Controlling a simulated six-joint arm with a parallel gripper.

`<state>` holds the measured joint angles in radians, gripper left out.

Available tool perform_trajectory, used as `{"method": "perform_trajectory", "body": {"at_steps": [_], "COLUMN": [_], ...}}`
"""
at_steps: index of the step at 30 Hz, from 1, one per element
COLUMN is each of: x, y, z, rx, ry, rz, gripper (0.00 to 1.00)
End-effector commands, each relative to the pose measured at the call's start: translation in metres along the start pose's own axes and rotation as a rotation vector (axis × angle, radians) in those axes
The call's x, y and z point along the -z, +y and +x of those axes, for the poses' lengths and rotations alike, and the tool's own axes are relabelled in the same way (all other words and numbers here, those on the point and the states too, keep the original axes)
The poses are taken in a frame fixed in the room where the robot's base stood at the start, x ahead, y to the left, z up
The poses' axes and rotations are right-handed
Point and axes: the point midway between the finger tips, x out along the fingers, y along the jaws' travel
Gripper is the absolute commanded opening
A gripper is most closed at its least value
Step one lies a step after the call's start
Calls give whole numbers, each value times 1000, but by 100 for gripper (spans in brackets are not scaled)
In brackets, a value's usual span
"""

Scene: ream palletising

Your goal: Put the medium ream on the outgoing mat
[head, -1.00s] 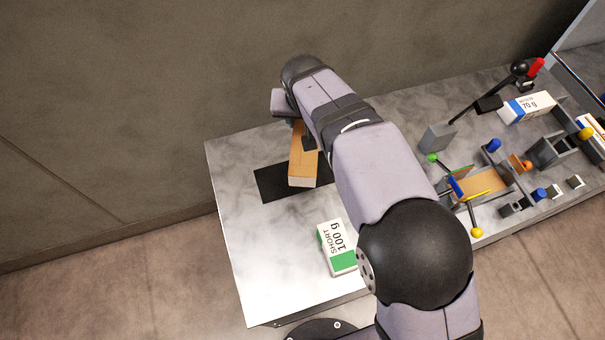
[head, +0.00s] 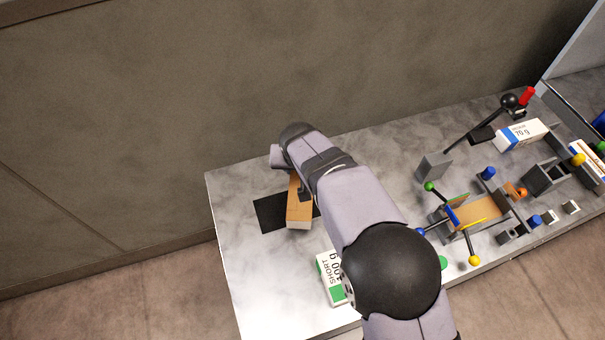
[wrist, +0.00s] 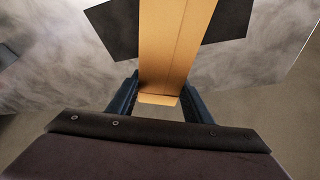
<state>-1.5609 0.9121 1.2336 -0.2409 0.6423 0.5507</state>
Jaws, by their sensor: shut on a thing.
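A long tan, box-shaped ream (head: 299,212) is held in my gripper over the black mat (head: 268,214) at the left part of the table. No label shows on its visible faces. In the wrist view, the gripper (wrist: 160,92) has its two dark fingers on either side of the near end of the tan ream (wrist: 172,45). The black mat (wrist: 118,28) shows to both sides beyond it. Whether the ream touches the mat I cannot tell. In the head view, my arm hides most of the gripper and the mat's right part.
A green-and-white ream marked SHORT 100 g (head: 331,281) lies nearer, partly behind my arm. A white-and-blue 70 g ream (head: 522,134) lies at the back right. A grey block with a lever (head: 434,165) and a fixture with coloured knobs (head: 476,208) fill the right side.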

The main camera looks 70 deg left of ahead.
Motion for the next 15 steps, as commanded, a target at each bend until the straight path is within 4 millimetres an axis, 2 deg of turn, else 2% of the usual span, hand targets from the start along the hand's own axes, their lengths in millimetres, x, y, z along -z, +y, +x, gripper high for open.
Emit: {"method": "perform_trajectory", "body": {"at_steps": [9, 15], "x": [-12, -12], "y": [0, 0], "z": [28, 31], "rx": [0, 1], "ry": [0, 2], "rz": [0, 0], "gripper": [18, 18]}}
